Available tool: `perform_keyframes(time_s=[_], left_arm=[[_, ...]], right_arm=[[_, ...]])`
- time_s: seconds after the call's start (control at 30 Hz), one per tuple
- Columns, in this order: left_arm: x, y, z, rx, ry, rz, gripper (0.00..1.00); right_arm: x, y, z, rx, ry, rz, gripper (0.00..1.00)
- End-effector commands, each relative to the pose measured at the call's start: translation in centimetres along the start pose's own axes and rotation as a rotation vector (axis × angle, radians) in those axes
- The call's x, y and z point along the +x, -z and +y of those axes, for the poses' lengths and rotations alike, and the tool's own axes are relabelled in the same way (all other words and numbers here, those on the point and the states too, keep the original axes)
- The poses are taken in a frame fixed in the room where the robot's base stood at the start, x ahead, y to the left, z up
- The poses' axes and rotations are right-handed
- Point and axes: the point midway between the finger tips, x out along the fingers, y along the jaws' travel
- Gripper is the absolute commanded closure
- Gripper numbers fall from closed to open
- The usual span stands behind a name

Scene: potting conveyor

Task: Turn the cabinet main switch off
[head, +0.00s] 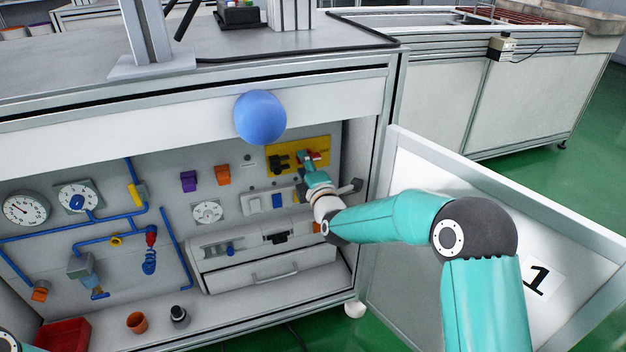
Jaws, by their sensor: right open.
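The open cabinet (110,165) has a yellow plate (285,148) at the upper right of its back panel. A red part (314,155), likely the main switch handle, shows on the plate's right side, and a black part (279,163) sits on its left. My right gripper (307,160) is open, with its fingers in front of the plate right by the red part. The fingers partly hide the red part, so I cannot tell whether they touch it or how the switch is set. My left gripper is not in view.
The cabinet door (480,215), marked 1, stands open at the right. A blue ball (260,118) shows before the cabinet's top edge. Gauges, blue pipes and a drawer (265,265) fill the cabinet. A red bin (64,336) and an orange pot (136,322) stand low at the left.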

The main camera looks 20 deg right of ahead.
Motion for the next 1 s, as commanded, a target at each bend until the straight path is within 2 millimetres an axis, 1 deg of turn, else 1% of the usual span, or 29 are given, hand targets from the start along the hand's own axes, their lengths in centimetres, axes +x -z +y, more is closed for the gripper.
perform_keyframes(time_s=[0.17,0.5,0.6,0.7,0.8,1.0], left_arm=[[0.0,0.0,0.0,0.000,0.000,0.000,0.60],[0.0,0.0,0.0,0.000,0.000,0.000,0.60],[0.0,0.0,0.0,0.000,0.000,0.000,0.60],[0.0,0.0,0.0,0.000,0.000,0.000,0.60],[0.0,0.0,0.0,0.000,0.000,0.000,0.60],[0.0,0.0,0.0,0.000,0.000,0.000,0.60]], right_arm=[[-2.0,0.0,0.0,0.000,0.003,0.001,0.58],[-8.2,0.0,-0.1,-0.001,0.004,0.002,0.58],[-9.7,0.1,-0.2,-0.001,0.004,0.002,0.58],[-10.7,0.1,-0.2,-0.001,0.005,0.003,0.58],[-11.3,0.1,-0.3,-0.001,0.005,0.003,0.58],[-11.5,0.1,-0.3,-0.001,0.005,0.003,0.58]])
